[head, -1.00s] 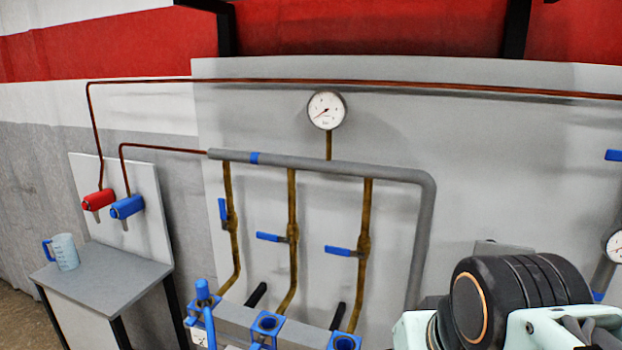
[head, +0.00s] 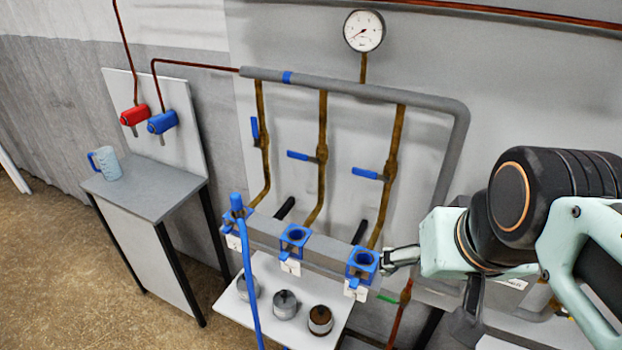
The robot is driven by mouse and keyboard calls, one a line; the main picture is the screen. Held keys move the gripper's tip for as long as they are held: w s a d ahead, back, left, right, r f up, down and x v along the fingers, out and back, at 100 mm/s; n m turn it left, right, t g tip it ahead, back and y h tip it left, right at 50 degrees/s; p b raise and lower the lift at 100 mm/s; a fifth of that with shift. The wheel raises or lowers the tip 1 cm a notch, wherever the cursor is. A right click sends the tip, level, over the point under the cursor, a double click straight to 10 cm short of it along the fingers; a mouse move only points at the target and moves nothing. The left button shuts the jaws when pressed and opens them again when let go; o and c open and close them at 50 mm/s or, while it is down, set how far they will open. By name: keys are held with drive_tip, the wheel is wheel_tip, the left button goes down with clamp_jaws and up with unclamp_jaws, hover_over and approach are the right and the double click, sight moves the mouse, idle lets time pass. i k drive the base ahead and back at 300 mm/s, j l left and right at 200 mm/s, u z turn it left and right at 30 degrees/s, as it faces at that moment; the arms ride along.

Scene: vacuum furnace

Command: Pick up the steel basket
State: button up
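I cannot make out anything that is clearly a steel basket in the head view. My gripper (head: 395,257) is at the lower right, side-on and small. It is beside the rightmost blue holder (head: 362,265) under the pipes. I cannot tell whether it touches the holder, or whether its fingers are open or shut.
A grey side table (head: 150,190) at left carries a jug (head: 106,163). Floor at lower left is clear.

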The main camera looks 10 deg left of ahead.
sight(284, 301)
drive_tip(key=z, duration=0.95)
drive_tip(key=j+u, duration=0.1)
drive_tip(key=u, duration=0.75)
drive_tip(key=i+u, duration=0.15)
drive_tip(key=u, duration=0.25)
drive_tip(key=j+u, duration=0.1)
drive_tip(key=u, duration=0.35)
drive_tip(key=i+j+z, duration=0.1)
drive_tip(key=z, duration=1)
drive_tip(key=j+z, duration=0.6)
drive_tip(key=z, duration=0.25)
drive_tip(key=k+j+z, duration=0.2)
drive_tip(key=j, duration=0.15)
drive_tip(key=j+z, duration=0.25)
drive_tip(key=j, duration=0.15)
